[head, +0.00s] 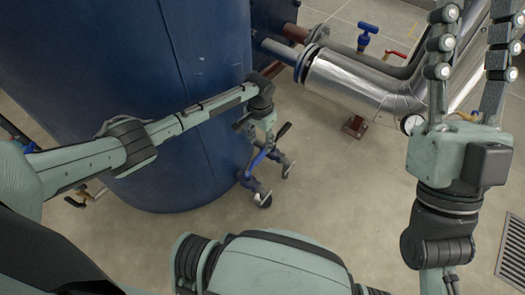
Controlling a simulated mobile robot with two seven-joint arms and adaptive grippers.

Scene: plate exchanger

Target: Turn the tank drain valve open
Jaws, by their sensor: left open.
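The blue drain valve (259,158) is at the lower right side of the big dark blue tank (170,90), close to the floor. Part of it shows between and behind the fingers of my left gripper (275,182). That gripper points down at the valve, with its fingers apart. I cannot tell whether a finger touches the valve, and the gripper hides much of it. My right gripper (467,70) is up at the right, far from the valve, with its fingers apart and nothing between them.
A shiny insulated pipe (350,82) runs at the upper right, near a round gauge (411,123). Another blue-handled valve (367,34) and a red lever (395,54) are behind it. A floor grate (514,250) lies at the lower right. Floor right of the drain valve is clear.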

